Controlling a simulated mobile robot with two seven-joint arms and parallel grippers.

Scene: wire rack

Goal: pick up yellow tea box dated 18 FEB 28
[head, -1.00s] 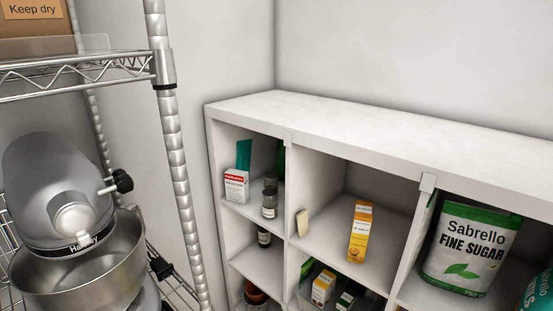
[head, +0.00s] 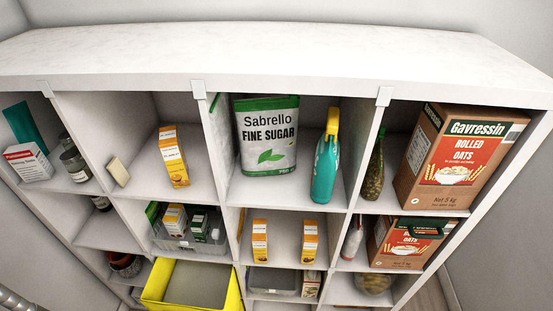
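Several yellow-orange and white boxes that look like tea boxes stand in a white cubby shelf in the head view. One yellow box (head: 173,157) stands in the second compartment of the top row. Two more, a left yellow box (head: 260,240) and a right yellow box (head: 310,241), stand apart in the row below, under the sugar bag. Another yellow-and-white box (head: 175,219) stands in a clear bin in the second column. The dates are too small to read. Neither of my grippers is in view.
The white shelf (head: 270,50) fills the view. The top row also holds a sugar bag (head: 267,140), a teal spray bottle (head: 326,160) and an oats box (head: 455,160). A yellow bin (head: 190,287) sits low in the second column.

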